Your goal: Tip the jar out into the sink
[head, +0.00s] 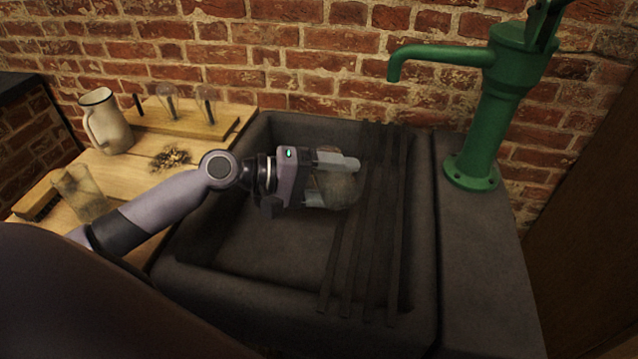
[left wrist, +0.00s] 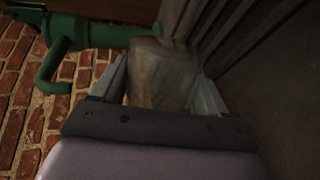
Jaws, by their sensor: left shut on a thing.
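My left gripper (head: 335,180) is over the dark stone sink (head: 250,235), near its slatted rack. It is shut on a glass jar (head: 341,188), which is see-through and brownish and partly hidden by the fingers. In the left wrist view the jar (left wrist: 162,75) sits between the two fingers (left wrist: 160,90), with the rack's slats just beyond it. The jar looks tilted over on its side. I cannot tell whether anything is in it or coming out. My right gripper is not in view.
A green hand pump (head: 490,110) stands on the ledge right of the sink, its spout reaching left. Dark slats (head: 372,220) cross the sink's right part. On the wooden counter are a white jug (head: 106,122), another glass jar (head: 80,192), dark crumbs (head: 171,158) and a bulb board (head: 180,118).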

